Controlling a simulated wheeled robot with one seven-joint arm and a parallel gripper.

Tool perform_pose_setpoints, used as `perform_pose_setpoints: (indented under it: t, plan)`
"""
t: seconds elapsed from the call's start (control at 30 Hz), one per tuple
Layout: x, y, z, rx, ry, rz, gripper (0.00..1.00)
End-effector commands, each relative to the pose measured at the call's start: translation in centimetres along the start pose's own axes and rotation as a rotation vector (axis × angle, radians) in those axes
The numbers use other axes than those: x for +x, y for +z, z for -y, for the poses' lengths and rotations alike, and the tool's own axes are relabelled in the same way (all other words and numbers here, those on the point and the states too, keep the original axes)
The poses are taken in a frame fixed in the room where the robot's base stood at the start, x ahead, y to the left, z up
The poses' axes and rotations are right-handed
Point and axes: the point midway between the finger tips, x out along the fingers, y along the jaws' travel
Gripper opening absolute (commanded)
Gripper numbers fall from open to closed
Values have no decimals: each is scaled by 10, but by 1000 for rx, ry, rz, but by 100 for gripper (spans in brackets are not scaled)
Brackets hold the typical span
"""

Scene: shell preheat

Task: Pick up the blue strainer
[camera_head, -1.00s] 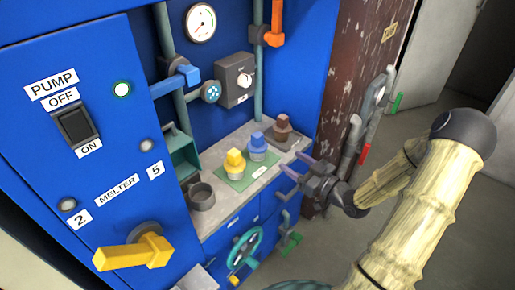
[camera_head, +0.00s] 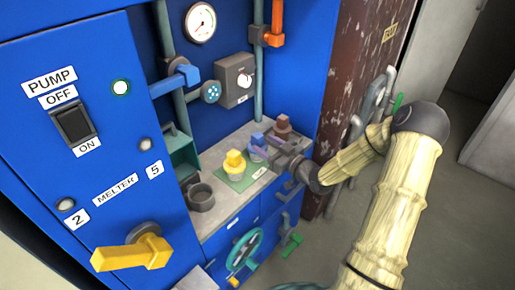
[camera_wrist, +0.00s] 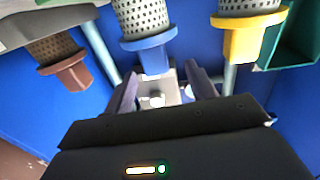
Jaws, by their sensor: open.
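The blue strainer (camera_head: 257,138) stands on the counter between the yellow strainer (camera_head: 234,160) and the brown strainer (camera_head: 283,124). In the wrist view the blue strainer (camera_wrist: 153,52) shows its blue block-shaped handle and grey mesh body, appearing upside down. My gripper (camera_head: 265,148) is open at the strainer, coming from the right. In the wrist view the fingertips (camera_wrist: 161,75) lie to either side of the line of the blue handle, with its end just ahead of the gap. I cannot tell whether they touch. The strainer's lower part is partly hidden by the fingers in the head view.
A dark round cup (camera_head: 200,196) stands at the counter's left. The yellow strainer (camera_wrist: 241,40) and brown strainer (camera_wrist: 70,70) flank the blue one closely. Pipes and a control box (camera_head: 236,80) rise behind.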

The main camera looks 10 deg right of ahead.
Motion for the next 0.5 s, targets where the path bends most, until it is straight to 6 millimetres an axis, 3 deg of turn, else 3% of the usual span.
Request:
perform_pose_setpoints:
  t: [0.17, 0.5]
  plan:
    - [9, 1, -1, 0, -2, 0, 56]
    - [51, 1, -6, -1, -2, -1, 56]
